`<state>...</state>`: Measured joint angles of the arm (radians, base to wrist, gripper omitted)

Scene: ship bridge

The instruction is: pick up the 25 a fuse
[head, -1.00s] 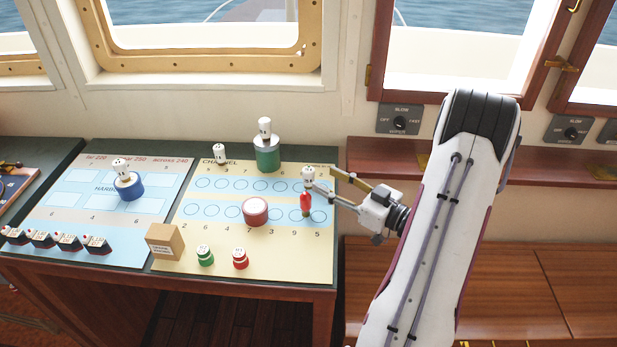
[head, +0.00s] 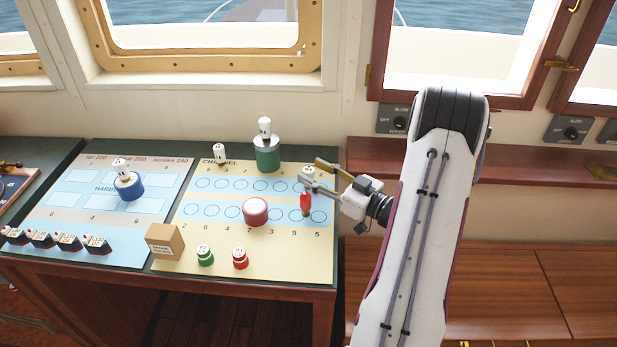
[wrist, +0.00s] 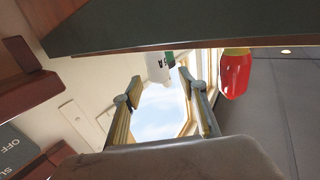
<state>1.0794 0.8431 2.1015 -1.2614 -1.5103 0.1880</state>
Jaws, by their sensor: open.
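A small white fuse-like cylinder (head: 306,171) with dark marks on top sits at the chart's right side, above a red float-shaped piece (head: 305,203). Its rating cannot be read. My gripper (head: 311,172) is open, with its fingertips at this cylinder in the head view; contact cannot be told. In the wrist view the white cylinder (wrist: 158,66), with a green mark, shows just beyond the gap between the open fingers (wrist: 160,84).
A red drum (head: 256,211), a cardboard box (head: 165,240), a green piece (head: 205,256) and a red piece (head: 240,258) stand on the chart table (head: 240,281). Several small dark boats line the left front. A wooden shelf (head: 480,176) runs behind my arm.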

